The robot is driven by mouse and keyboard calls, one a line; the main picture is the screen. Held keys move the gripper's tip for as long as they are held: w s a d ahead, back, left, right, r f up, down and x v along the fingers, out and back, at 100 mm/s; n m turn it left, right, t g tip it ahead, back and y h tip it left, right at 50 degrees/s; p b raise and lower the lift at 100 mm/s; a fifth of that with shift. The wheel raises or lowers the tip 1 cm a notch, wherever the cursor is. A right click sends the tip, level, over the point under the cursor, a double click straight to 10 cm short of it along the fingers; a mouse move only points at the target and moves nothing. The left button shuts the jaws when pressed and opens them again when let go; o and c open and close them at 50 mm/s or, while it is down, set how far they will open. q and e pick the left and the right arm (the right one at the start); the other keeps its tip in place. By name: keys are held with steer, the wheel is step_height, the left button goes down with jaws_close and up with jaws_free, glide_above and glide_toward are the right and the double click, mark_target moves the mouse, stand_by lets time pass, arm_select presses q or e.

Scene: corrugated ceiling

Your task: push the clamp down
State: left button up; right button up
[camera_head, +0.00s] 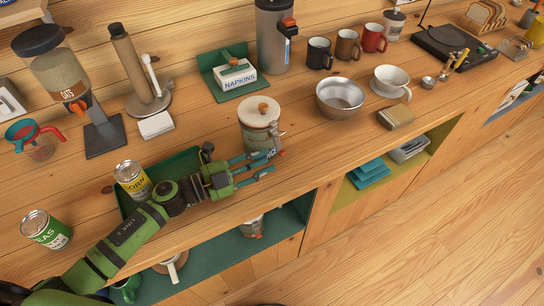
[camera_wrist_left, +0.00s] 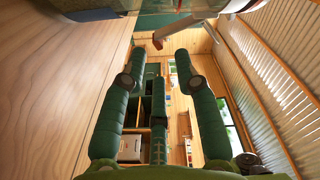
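A glass jar (camera_head: 262,132) with a pale lid and an orange knob stands near the counter's front edge. Its clamp (camera_head: 281,150), a metal lever with an orange tip, is on the jar's front right side. In the left wrist view the clamp (camera_wrist_left: 184,36) is a grey bar slanting just beyond my fingertips. My left gripper (camera_head: 270,162) is at the front of the jar, fingers pointing right; it partly hides the jar's lower front. Its green fingers (camera_wrist_left: 159,54) are spread with nothing between them. Whether a finger touches the clamp I cannot tell. My right gripper is not in view.
A corn can (camera_head: 132,180) and a peas can (camera_head: 46,229) stand by my left arm. A metal bowl (camera_head: 340,98) is right of the jar, with a sponge-like block (camera_head: 396,116) near the edge. Napkins (camera_head: 236,76) sit behind. Open shelves lie below the counter.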

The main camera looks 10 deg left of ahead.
arm_select(q)
steer(key=v, duration=0.8)
steer(key=shift+s+a+r, duration=0.1)
steer(key=shift+s, duration=0.05)
